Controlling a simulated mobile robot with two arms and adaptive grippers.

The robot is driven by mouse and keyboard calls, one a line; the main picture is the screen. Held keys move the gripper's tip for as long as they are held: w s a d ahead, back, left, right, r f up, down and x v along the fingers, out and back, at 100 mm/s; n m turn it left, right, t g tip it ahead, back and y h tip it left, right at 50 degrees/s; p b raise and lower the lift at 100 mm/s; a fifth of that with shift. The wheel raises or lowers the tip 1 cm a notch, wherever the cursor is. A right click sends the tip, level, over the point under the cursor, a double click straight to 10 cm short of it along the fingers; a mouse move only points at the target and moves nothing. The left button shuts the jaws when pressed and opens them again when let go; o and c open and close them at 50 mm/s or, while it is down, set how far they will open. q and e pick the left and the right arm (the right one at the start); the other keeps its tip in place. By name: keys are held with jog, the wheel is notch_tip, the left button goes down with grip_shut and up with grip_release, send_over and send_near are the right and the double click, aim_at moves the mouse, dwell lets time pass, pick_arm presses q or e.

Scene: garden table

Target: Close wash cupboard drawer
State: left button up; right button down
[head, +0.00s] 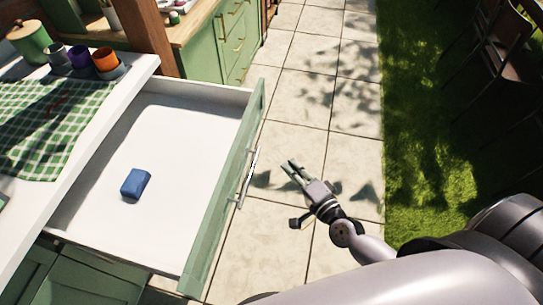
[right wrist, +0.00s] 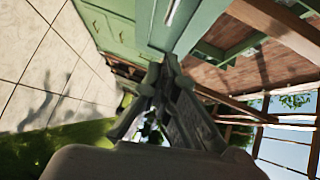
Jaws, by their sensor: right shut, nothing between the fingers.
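The wash cupboard drawer (head: 228,190) is pulled far out from under the white countertop in the head view. Its front is green with a metal bar handle (head: 247,178) on the outer face. A blue block-like object (head: 135,183) lies on the white drawer bottom. My right gripper (head: 291,168) is shut and empty, in front of the drawer's outer face and a little right of the handle, apart from it in the picture. In the right wrist view the fingers (right wrist: 160,75) point toward green cupboard fronts. My left gripper is not in view.
A green checked cloth (head: 45,125) and several cups, one of them orange (head: 107,62), are on the countertop (head: 135,72). More green cupboards (head: 232,45) stand beyond. Paved floor (head: 330,100) is free right of the drawer, with grass (head: 430,150) further right.

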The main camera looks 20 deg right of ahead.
jog(key=w+a+f+p, duration=0.1)
jog(key=w+a, duration=0.3)
jog(key=w, duration=0.1)
jog(key=shift+w+f, duration=0.15)
jog(key=shift+w, duration=0.25)
